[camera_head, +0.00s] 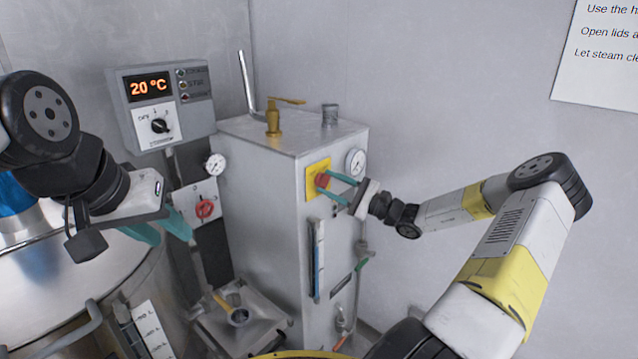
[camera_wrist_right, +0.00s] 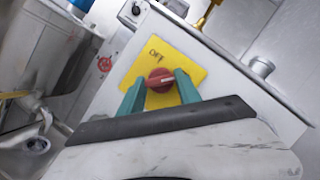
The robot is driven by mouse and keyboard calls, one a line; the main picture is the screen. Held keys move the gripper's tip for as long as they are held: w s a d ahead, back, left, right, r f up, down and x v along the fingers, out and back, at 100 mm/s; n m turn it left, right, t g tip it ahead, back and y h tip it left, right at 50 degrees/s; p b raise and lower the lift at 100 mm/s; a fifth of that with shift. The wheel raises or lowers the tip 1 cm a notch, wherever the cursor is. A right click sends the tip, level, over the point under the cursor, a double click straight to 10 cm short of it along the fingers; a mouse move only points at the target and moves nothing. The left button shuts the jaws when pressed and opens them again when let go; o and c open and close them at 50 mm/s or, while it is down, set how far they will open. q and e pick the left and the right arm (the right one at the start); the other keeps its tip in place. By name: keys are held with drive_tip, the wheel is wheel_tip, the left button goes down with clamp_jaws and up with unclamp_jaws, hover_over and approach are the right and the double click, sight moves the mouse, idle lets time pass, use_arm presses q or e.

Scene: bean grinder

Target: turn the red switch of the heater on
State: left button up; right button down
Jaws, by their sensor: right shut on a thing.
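The heater (camera_head: 280,160) is a grey metal box in the middle of the head view. Its red switch (camera_wrist_right: 159,80) sits on a yellow plate (camera_wrist_right: 190,52) marked OFF, on the heater's front face. My right gripper (camera_head: 330,183) reaches the switch from the right, and its teal fingers are shut on the switch knob, one on each side. The right wrist view shows the knob between both fingertips, its handle lying roughly crosswise to the OFF mark. My left gripper (camera_head: 160,232) hangs empty at the left with its teal fingers apart.
A control box (camera_head: 160,105) reads 20 °C behind the left arm. A red valve wheel (camera_head: 205,209) and gauges are nearby. A large metal vessel (camera_head: 60,290) stands at lower left. A sight tube (camera_head: 318,260) and hose run below the switch.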

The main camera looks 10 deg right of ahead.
drive_tip(key=shift+m, duration=0.5)
drive_tip(key=c, duration=0.8)
unclamp_jaws()
drive_tip(key=shift+c, duration=0.2)
drive_tip(key=v, duration=0.8)
drive_tip(key=shift+a, duration=0.1)
